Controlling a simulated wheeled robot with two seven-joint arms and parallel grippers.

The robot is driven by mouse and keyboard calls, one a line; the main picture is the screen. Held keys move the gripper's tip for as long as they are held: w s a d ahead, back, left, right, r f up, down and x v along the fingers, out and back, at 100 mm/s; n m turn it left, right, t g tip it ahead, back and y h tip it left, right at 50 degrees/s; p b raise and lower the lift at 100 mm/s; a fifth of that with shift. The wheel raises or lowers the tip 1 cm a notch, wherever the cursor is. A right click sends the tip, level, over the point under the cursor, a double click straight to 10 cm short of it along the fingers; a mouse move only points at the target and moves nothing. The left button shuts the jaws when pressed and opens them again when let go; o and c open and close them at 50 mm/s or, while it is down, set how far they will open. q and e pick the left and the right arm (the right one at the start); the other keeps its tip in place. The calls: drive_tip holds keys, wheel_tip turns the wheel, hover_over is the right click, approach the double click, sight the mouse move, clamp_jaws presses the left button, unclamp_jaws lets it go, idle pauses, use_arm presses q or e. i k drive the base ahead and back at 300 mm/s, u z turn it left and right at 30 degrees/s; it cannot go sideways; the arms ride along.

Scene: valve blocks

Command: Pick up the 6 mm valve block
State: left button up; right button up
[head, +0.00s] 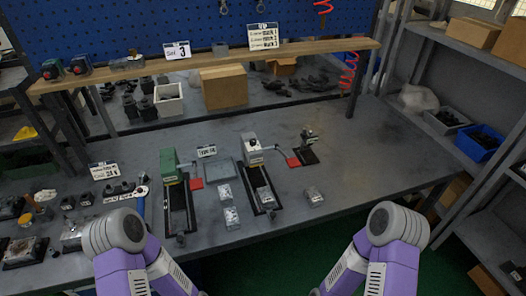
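Several small silvery metal blocks are on the grey workbench (345,185). One block (225,192) lies left of centre, and another block (232,218) lies just in front of it. A third block (313,196) lies alone to the right. Another silvery block (266,197) sits on the black base of the white-headed fixture. I cannot read any size marking, so I cannot tell which is the 6 mm valve block. Only bent purple and grey links of my two arms show at the bottom edge; neither gripper is in view.
A green-headed fixture (169,165) and a white-headed fixture (252,150) stand on the bench. A grey tray (223,169) lies between them. A small black stand (307,148) is farther right. Tools and parts crowd the left; the bench's right side is clear. A shelf (210,63) spans the back.

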sight(266, 199)
drive_tip(key=u, duration=0.3)
drive_tip(key=k, duration=1.1)
drive_tip(key=z, duration=0.3)
